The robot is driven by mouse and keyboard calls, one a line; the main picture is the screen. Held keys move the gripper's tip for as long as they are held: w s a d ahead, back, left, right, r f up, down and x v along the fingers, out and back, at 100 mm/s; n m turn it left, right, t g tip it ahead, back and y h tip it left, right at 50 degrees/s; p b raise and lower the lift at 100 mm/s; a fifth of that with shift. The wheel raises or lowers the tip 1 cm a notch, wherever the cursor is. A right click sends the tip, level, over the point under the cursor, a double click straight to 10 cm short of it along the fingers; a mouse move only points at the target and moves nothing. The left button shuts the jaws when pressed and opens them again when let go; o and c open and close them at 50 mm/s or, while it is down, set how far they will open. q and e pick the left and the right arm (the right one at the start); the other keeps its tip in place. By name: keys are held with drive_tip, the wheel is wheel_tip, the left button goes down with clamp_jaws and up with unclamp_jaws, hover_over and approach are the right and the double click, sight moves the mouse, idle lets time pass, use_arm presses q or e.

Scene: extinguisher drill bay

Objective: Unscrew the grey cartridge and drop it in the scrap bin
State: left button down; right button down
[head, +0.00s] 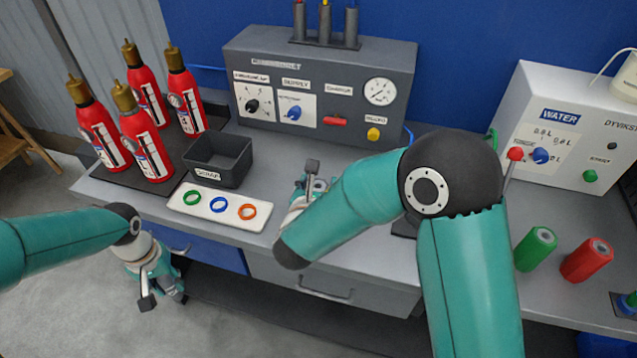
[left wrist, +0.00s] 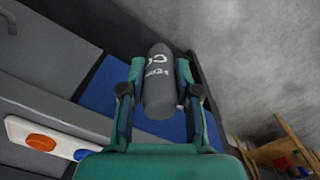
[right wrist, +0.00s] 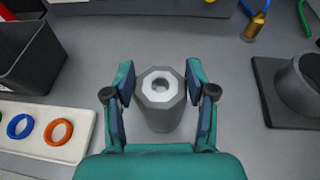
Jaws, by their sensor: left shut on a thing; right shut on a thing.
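The grey cartridge (left wrist: 158,82), dark with pale lettering, is between the fingers of my left gripper (left wrist: 160,95), which is shut on it. In the head view my left gripper (head: 160,288) hangs in front of the bench edge, low at left. My right gripper (right wrist: 161,100) is shut on a grey faceted piece (right wrist: 161,95) with a pale ring and hole on top, over the bench; in the head view my own forearm hides most of it. The scrap bin (head: 243,173), a dark open box, stands on the bench between the two grippers; its inside bottom is hidden.
A white tray (head: 183,208) with green, blue and orange rings lies in front of the bin. Red extinguishers (head: 145,145) stand at left. A dark round holder (right wrist: 300,85) is right of my right gripper.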

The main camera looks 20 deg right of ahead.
drive_tip(key=shift+c, duration=1.7)
unclamp_jaws()
